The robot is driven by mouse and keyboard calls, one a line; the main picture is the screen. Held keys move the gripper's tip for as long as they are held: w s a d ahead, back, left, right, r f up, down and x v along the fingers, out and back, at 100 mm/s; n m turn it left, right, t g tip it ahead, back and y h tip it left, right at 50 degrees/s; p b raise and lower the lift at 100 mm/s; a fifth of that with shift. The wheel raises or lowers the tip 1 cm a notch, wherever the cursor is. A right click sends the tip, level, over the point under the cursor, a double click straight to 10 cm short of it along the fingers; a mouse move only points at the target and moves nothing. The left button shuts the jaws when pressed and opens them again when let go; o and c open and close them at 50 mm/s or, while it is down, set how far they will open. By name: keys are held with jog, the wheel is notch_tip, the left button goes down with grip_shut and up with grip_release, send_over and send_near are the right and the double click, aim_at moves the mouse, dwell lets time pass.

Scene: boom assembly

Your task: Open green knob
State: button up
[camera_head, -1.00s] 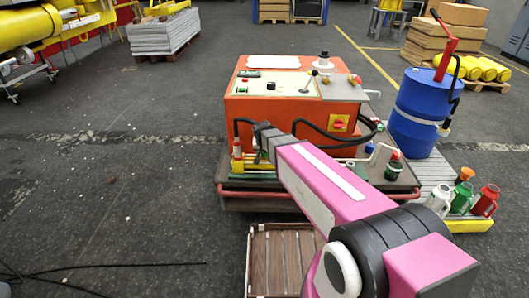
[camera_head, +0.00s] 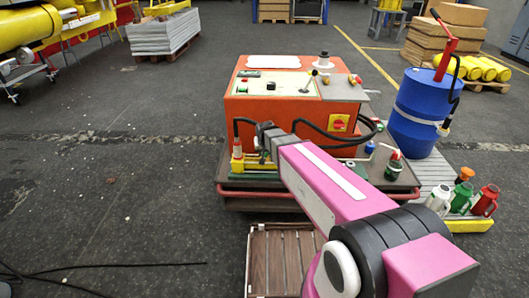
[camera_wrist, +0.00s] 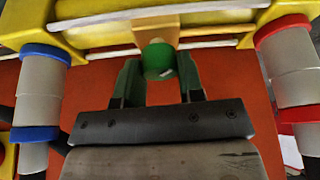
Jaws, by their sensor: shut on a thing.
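The green knob (camera_wrist: 158,60) is in the upper middle of the wrist view, on a yellow mount against an orange panel. My gripper (camera_wrist: 160,75) has one dark green finger on each side of the knob and is shut on it. The knob's contact faces are partly hidden by the fingers. In the head view my pink arm reaches to the front of the orange machine (camera_head: 270,110). There the arm's end covers the knob, and I cannot make it out.
In the wrist view, grey cylinders with blue rings (camera_wrist: 42,90) and red rings (camera_wrist: 290,70) flank my gripper. Dark hoses (camera_head: 315,130) hang by the machine's front. A blue drum (camera_head: 415,115) stands at right. The floor at left is mostly clear.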

jog(key=n+y, duration=0.1)
jog(key=n, duration=0.1)
jog(key=n+y, duration=0.1)
jog(key=n, duration=0.2)
jog(key=shift+d+n+g, duration=0.1)
jog(key=shift+n+g, duration=0.2)
dwell(0.4)
jog(key=o, duration=0.9)
jog(key=shift+r, duration=0.1)
jog(key=v, duration=1)
jog(key=shift+d+r, duration=0.15)
jog(key=shift+r, duration=0.15)
jog(key=s+d+f+m+g, duration=0.1)
jog(key=s+d+f+m, duration=0.1)
jog(key=s+d, duration=0.3)
jog(key=s+d+f+m+g+h, duration=0.1)
jog(key=s+d+f+m, duration=0.1)
jog(key=s+d, duration=0.3)
jog(key=s+d+f+m+g+h, duration=0.1)
jog(key=s+d+f+m+g, duration=0.1)
jog(key=s+d, duration=0.3)
jog(key=shift+d+f, duration=0.75)
jog(key=shift+f, duration=0.05)
